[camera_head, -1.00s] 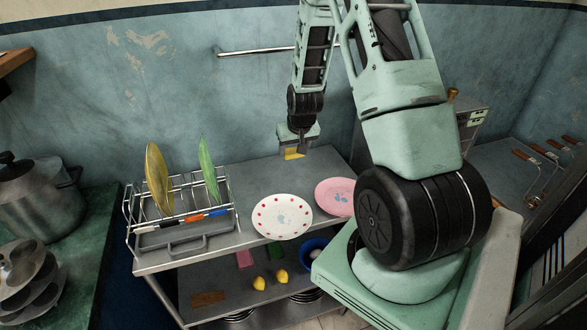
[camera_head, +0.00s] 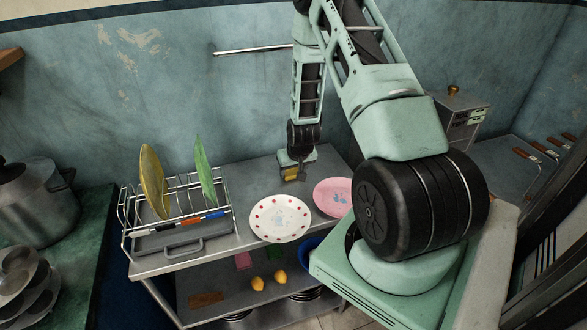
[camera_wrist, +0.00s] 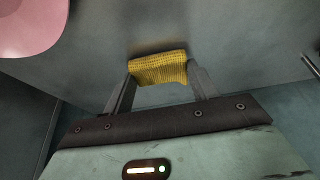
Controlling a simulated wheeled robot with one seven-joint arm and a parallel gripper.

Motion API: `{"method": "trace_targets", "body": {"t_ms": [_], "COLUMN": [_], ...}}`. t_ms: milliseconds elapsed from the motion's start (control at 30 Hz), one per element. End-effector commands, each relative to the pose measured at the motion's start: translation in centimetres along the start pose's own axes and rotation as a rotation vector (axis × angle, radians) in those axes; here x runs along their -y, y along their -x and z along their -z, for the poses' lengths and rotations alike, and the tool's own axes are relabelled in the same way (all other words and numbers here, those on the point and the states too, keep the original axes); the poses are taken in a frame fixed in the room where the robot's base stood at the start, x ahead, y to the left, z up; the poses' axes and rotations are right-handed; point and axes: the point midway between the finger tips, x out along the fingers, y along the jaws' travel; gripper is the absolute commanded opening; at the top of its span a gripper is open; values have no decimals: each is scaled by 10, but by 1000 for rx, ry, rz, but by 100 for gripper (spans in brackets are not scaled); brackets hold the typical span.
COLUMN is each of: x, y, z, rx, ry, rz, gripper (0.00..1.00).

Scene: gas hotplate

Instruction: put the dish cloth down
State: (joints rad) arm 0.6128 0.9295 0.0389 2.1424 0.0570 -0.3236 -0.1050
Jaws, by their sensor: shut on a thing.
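The dish cloth (camera_wrist: 159,69) is a small yellow knitted piece. In the wrist view it is pinched between the two fingers of my gripper (camera_wrist: 160,82), close over the grey metal top of the cart (camera_wrist: 95,65). A dark shadow lies right beside it; I cannot tell whether it touches the surface. In the head view the cloth (camera_head: 290,174) shows below my gripper (camera_head: 297,178), at the back of the cart top behind the plates.
A red-dotted white plate (camera_head: 280,218) and a pink plate (camera_head: 330,197) stand in front of the cloth. A dish rack (camera_head: 185,238) with a yellow and a green plate is at left. The wall (camera_head: 240,110) is behind. Bare cart top lies around the cloth.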

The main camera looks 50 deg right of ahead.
Motion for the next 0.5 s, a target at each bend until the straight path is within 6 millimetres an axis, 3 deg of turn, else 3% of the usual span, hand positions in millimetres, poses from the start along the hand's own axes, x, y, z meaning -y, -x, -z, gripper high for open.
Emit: {"method": "trace_targets", "body": {"t_ms": [367,400,467,500], "x": [0,0,0,0], "y": [-5,-4,-4,-4], "z": [-2,-2,-2,-2], "rx": [0,0,0,0], "ry": [-1,-1,-1,-1], "rz": [0,0,0,0], "gripper": [40,63,80,80]}}
